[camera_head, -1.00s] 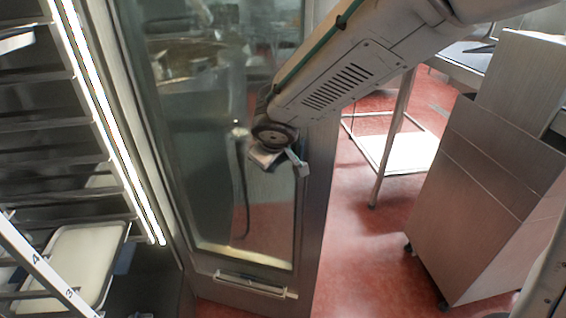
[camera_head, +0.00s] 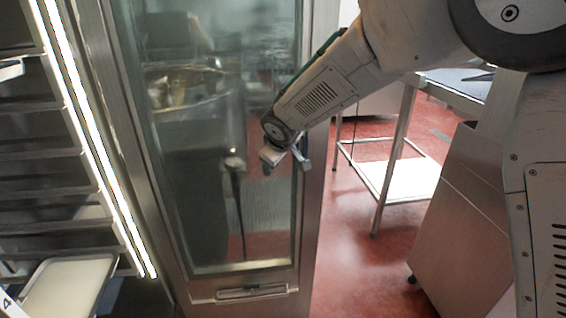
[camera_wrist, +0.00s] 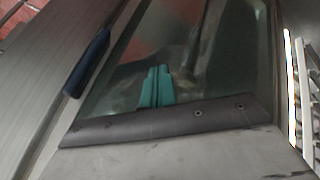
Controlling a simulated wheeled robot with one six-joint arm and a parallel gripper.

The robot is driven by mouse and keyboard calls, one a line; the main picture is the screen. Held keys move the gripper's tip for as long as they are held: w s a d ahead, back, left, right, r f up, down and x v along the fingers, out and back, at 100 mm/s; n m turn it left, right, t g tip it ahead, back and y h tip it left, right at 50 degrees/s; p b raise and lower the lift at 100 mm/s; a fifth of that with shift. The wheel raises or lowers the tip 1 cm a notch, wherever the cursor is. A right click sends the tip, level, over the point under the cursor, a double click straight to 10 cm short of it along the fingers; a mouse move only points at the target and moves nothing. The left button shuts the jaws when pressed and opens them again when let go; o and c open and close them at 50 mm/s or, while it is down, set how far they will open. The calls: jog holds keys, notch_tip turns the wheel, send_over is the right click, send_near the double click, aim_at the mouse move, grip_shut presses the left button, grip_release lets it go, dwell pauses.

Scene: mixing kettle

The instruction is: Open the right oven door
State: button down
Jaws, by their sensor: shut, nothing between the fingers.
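The right oven door (camera_head: 312,215) is a tall steel frame around a glass pane. It stands swung out from the oven, with the rack interior showing at left and red floor beyond its right edge. My gripper (camera_head: 285,157) is in front of the glass near the door's right side. In the wrist view, its teal fingers (camera_wrist: 155,87) are together and empty, over the glass pane (camera_wrist: 210,75). I cannot tell whether they touch it. A dark blue bar (camera_wrist: 88,62) lies along the frame beside the glass.
A bright light strip (camera_head: 95,150) runs beside the rack shelves (camera_head: 50,190) at left. A pale tray (camera_head: 70,285) is low in the rack. A steel cabinet (camera_head: 455,225) and a table leg (camera_head: 395,160) stand at right. Red floor (camera_head: 350,260) is open between door and cabinet.

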jog(key=shift+w, duration=0.3)
jog(key=shift+r, duration=0.15)
jog(key=s+d+r, duration=0.3)
jog(key=d+r, duration=0.2)
jog(key=r, duration=0.2)
jog(key=s+d+m+g, duration=0.2)
jog(key=s+d+m, duration=0.1)
jog(key=s+d, duration=0.6)
jog(key=s+d+m+g+h, duration=0.1)
jog(key=s+d+m, duration=0.3)
jog(key=s+d, duration=0.5)
jog(key=s+d+r+m+g, duration=0.1)
jog(key=s+d+m+g, duration=0.2)
jog(key=s+d, duration=0.6)
jog(key=s+m, duration=0.1)
jog(key=s, duration=1.2)
jog(key=shift+s+d, duration=0.2)
jog(key=shift+s, duration=0.1)
